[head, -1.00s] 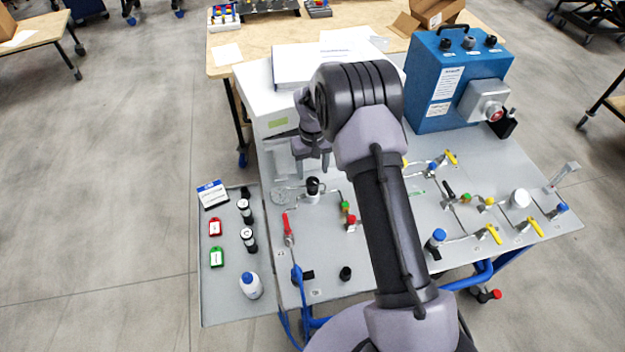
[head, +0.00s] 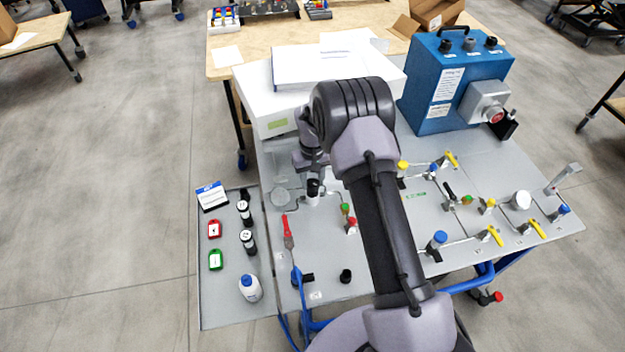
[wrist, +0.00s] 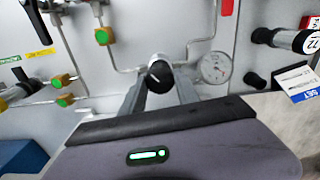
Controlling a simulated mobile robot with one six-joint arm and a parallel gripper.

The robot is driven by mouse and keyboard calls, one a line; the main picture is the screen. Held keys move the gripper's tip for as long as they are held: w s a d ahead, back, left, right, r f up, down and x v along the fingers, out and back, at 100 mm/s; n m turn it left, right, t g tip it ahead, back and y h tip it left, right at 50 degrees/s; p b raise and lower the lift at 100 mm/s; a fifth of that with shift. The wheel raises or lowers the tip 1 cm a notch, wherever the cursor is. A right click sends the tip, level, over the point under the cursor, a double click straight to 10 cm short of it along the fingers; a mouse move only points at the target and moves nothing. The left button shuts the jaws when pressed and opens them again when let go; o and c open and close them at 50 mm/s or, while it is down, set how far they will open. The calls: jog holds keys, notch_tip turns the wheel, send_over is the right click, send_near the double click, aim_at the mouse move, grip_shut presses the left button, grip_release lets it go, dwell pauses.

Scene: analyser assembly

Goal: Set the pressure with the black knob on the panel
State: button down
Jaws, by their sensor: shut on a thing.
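The black knob (head: 313,187) stands on a pale valve body on the grey panel (head: 330,262). In the wrist view, the knob (wrist: 158,74) shows a white pointer line on its top. My gripper (wrist: 159,80) reaches it with one grey finger on each side and is shut on it. In the head view, my gripper (head: 313,172) is partly hidden behind my own arm. A round pressure gauge (wrist: 215,67) sits right beside the knob in the wrist view, with its dial facing up. The needle is too small to read surely.
A red-handled valve (head: 287,231) and small green and red fittings (head: 348,216) lie near the knob. A side tray (head: 215,310) holds tags, black-capped cylinders and a bottle (head: 250,288). A white box (head: 268,88) and a blue unit (head: 430,85) stand behind.

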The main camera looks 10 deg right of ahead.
aim_at(312, 182)
jog(key=shift+w+f+m+b, duration=0.1)
jog(key=shift+f+m+b, duration=0.1)
jog(key=shift+m+b, duration=0.4)
jog(key=shift+r+m, duration=0.25)
jog(key=shift+m, duration=0.55)
jog(key=c, duration=0.9)
grip_release()
notch_tip(312, 182, up, 18)
jog(key=p, duration=0.3)
jog(key=shift+f, duration=0.25)
